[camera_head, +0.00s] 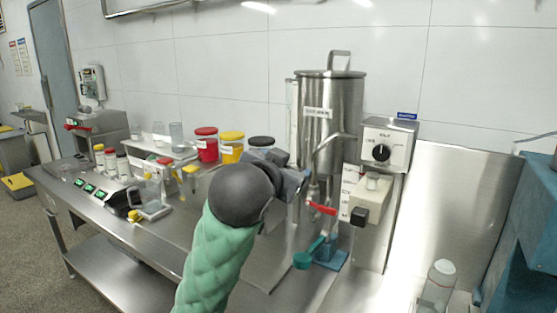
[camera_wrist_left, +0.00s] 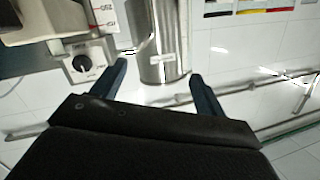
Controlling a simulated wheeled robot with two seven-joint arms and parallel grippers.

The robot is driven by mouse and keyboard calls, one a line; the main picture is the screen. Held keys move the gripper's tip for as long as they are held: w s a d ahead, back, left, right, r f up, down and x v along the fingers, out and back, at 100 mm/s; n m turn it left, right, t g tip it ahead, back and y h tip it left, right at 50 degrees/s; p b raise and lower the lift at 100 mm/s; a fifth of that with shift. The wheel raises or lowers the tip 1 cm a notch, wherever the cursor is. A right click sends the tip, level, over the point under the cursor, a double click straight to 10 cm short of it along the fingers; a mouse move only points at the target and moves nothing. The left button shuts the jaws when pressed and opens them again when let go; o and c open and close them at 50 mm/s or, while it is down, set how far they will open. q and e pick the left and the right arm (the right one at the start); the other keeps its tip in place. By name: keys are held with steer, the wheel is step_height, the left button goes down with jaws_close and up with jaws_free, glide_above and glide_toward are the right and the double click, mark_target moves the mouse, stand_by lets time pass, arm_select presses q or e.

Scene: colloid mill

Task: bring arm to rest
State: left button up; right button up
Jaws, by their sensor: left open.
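My left arm comes up in a green quilted sleeve in the head view, and my left gripper (camera_head: 290,172) is at its far end, just left of the steel mill (camera_head: 332,100). In the left wrist view the two dark fingers of my left gripper (camera_wrist_left: 160,82) stand wide apart with nothing between them. The mill's steel cylinder (camera_wrist_left: 163,40) shows beyond the fingers, apart from them as far as I can tell. The arm hides part of the bench. My right gripper is in neither view.
The mill has a dial box (camera_head: 386,144), a red-handled valve (camera_head: 320,208) and a teal handle (camera_head: 309,254). Red (camera_head: 206,145) and yellow (camera_head: 231,147) lidded jars stand at the back of the steel bench (camera_head: 185,226). A clear bottle (camera_head: 437,285) stands at lower right.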

arm_select(q)
steer(key=s+a+f+n+g+y+p, duration=0.1)
steer(key=s+a+f+n+g, duration=0.2)
steer(key=f, duration=0.9)
steer(key=s+a+f+g+y+p, duration=0.15)
steer(key=a+f, duration=0.45)
steer(key=f, duration=0.6)
steer(key=s+a+f+n+g, duration=0.2)
steer(key=s+a+f, duration=0.2)
steer(key=f, duration=0.8)
steer(key=s+a+f+g+p, duration=0.1)
steer(key=s+f+g, duration=0.2)
steer(key=s+f, duration=0.7)
steer(key=s+a+f+g+p, duration=0.1)
steer(key=s+f+g, duration=0.2)
steer(key=s+f, duration=0.6)
steer(key=s+y, duration=0.1)
steer(key=s, duration=0.5)
steer(key=shift+s+f+n+g, duration=0.3)
steer(key=shift+s+f+g, duration=0.05)
steer(key=shift+f, duration=0.05)
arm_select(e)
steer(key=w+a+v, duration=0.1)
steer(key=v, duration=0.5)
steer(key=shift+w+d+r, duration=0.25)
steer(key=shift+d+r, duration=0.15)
